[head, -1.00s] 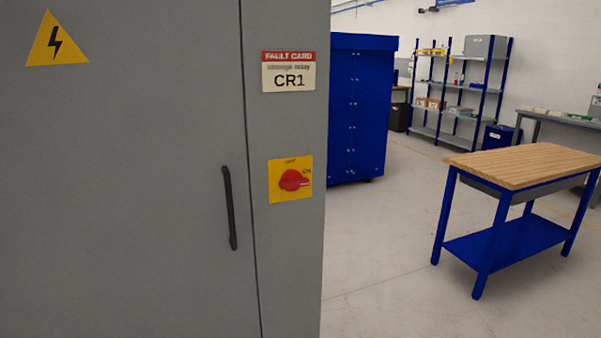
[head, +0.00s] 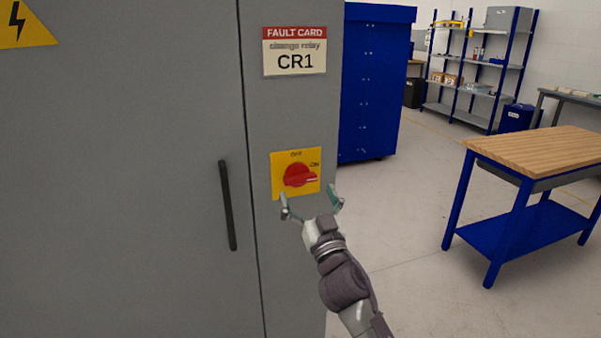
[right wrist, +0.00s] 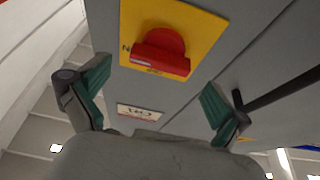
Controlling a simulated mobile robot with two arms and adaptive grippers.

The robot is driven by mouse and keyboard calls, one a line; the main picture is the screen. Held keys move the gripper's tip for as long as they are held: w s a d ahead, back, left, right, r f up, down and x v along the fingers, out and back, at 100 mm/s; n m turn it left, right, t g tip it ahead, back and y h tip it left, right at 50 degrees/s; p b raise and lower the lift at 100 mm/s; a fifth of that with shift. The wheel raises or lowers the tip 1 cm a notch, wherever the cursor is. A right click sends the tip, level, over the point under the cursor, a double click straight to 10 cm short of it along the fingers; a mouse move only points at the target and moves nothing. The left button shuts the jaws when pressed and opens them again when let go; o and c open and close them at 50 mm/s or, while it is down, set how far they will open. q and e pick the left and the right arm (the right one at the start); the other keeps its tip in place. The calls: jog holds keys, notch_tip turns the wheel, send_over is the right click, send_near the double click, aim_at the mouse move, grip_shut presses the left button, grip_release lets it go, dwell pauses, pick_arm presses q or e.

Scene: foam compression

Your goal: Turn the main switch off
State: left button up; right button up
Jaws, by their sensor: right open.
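The main switch is a red rotary knob (head: 299,175) on a yellow plate (head: 281,187) on the grey cabinet (head: 150,230). Its handle points right, toward the "ON" mark. My right gripper (head: 311,199) is open and empty, just below and in front of the plate. In the right wrist view the knob (right wrist: 161,53) appears ahead, between the line of the two spread fingers (right wrist: 158,92), with no contact visible. My left gripper is not in view.
A black door handle (head: 228,205) is left of the switch, and a fault card reading CR1 (head: 295,51) is above it. A blue cabinet (head: 372,85) stands behind. A wood-topped workbench (head: 540,150) stands at the right, with open floor between.

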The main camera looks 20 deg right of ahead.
aim_at(302, 181)
jog(key=x, duration=0.4)
jog(key=shift+r+p, duration=0.15)
jog(key=shift+p, duration=0.15)
jog(key=shift+w+r, duration=0.1)
jog(key=shift+w, duration=0.4)
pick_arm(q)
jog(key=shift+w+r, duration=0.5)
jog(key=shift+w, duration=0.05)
pick_arm(e)
jog(key=c, duration=1.1)
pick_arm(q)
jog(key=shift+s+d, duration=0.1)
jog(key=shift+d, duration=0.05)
